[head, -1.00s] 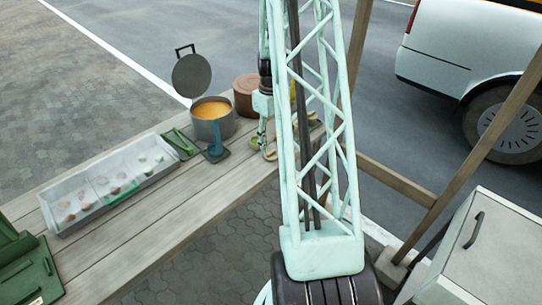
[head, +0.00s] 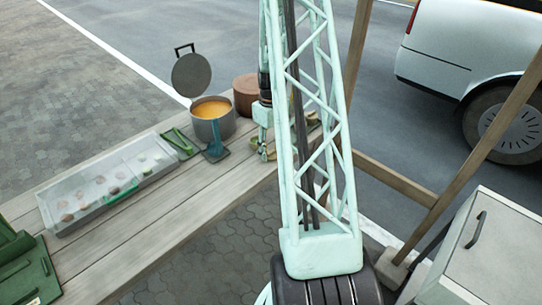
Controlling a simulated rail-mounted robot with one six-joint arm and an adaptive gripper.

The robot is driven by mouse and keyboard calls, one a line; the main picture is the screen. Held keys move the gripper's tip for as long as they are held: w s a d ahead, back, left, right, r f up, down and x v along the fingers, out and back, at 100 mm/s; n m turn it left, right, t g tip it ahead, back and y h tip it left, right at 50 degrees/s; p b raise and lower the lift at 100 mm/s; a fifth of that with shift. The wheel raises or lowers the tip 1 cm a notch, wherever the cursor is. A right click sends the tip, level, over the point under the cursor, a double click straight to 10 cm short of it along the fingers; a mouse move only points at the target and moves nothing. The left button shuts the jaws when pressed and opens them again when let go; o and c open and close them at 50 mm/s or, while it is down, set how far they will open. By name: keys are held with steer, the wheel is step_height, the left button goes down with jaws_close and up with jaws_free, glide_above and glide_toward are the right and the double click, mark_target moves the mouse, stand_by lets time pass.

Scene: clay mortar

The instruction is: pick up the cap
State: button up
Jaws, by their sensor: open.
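My gripper (head: 262,150) is open, low over the far right end of the wooden table, just right of the grey pot. My pale green lattice arm blocks much of the view there. Small yellowish-green and tan items (head: 272,150) lie by the fingers, partly hidden. I cannot tell which of them, if any, is the cap, or whether the fingers touch it.
The grey pot (head: 225,127) holds orange liquid, with its lid raised behind. A clear-lidded tray (head: 80,207) and green case (head: 25,268) are left. Bare planks (head: 170,205) lie between.

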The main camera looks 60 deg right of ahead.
stand_by(0.5)
steer(key=c, duration=0.7)
steer(key=shift+r, duration=0.1)
steer(key=shift+r+p, duration=0.4)
steer(key=shift+r, duration=1.35)
steer(key=s+a, duration=0.3)
steer(key=a, duration=0.1)
steer(key=s+a+r, duration=0.1)
steer(key=s+a, duration=0.6)
steer(key=shift+s+a+r+p, duration=0.15)
steer(key=shift+s+a+p, duration=0.25)
steer(key=shift+w+d, duration=0.1)
